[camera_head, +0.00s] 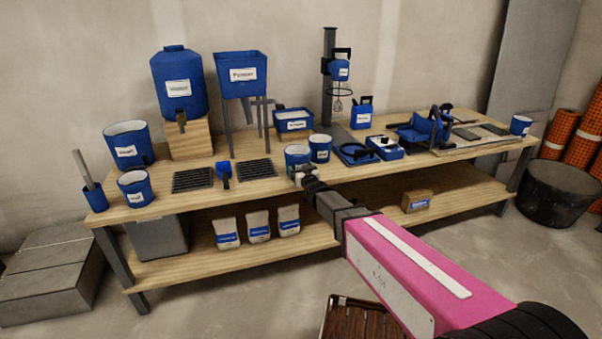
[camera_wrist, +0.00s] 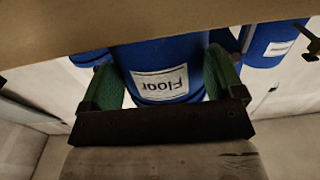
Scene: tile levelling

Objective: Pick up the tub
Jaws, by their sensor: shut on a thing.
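My gripper (camera_head: 303,175) reaches the front edge of the workbench, at a blue tub (camera_head: 297,156) with a white label. In the wrist view my gripper (camera_wrist: 166,88) has its two green-padded fingers on either side of this tub (camera_wrist: 155,55). They are shut on its sides. The label reads "Floor" and appears upside down there. The gripper partly hides the tub's lower part in the head view, and I cannot tell whether its base is clear of the bench top. A similar blue tub (camera_head: 320,147) stands just behind it to the right.
The wooden workbench (camera_head: 340,178) carries a blue bucket (camera_head: 128,147), another tub (camera_head: 135,190), black grates (camera_head: 193,180) and a blue scoop (camera_head: 223,173) to the left. A stand mixer (camera_head: 330,80) and blue tools stand behind and right. Bags (camera_head: 258,227) sit on the lower shelf.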

